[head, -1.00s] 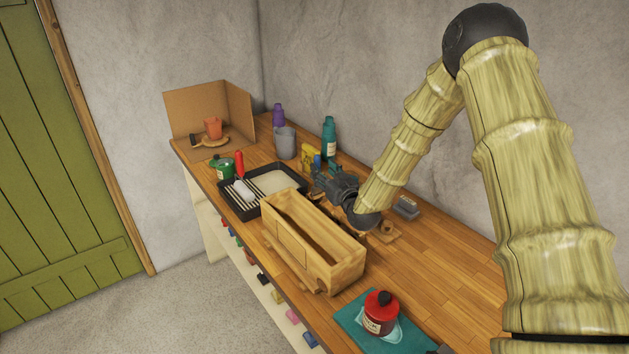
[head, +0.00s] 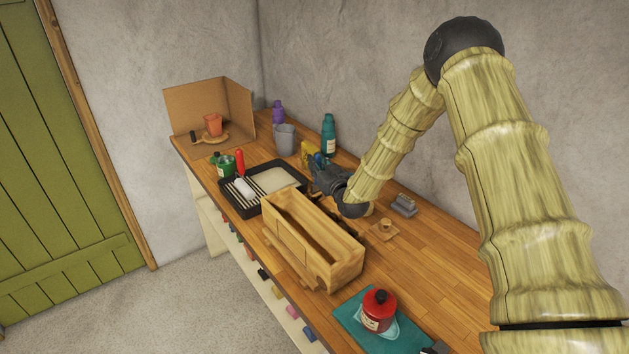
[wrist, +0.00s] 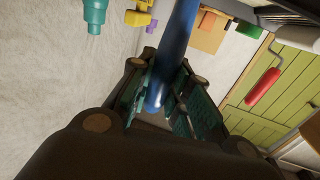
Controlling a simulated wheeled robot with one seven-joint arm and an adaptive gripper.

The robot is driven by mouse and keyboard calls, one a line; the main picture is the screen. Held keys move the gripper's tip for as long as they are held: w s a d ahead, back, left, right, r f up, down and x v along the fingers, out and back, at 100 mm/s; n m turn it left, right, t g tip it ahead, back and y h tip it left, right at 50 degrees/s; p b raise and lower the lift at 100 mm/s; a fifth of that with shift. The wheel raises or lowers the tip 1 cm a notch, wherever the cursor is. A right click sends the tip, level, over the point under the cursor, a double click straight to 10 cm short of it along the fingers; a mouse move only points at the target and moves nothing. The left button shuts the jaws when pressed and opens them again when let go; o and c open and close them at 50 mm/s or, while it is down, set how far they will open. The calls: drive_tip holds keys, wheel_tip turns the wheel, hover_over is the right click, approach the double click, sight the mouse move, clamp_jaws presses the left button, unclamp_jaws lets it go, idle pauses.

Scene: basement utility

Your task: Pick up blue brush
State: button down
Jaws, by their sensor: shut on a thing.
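The blue brush (wrist: 178,50) shows in the wrist view as a blue handle running between the two finger pads. My gripper (wrist: 160,105) is shut on this handle. In the head view my gripper (head: 322,176) is over the bench behind the wooden toolbox, beside the paint tray. A small bit of the blue brush (head: 320,158) shows just beyond the fingers there. The brush's bristles cannot be made out, and I cannot tell whether it touches the bench.
A black paint tray (head: 233,204) with a roller and an open wooden toolbox (head: 290,243) stand in front of my gripper. A grey cup (head: 285,140), teal bottle (head: 328,137) and yellow item (head: 308,152) stand behind.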

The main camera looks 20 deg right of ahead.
drive_tip(key=shift+r, duration=0.15)
wheel_tip(320, 180, up, 10)
drive_tip(key=b, duration=0.3)
drive_tip(key=shift+f, duration=0.25)
drive_tip(key=shift+r, duration=0.1)
idle(0.8)
drive_tip(key=shift+w, duration=0.15)
idle(1.4)
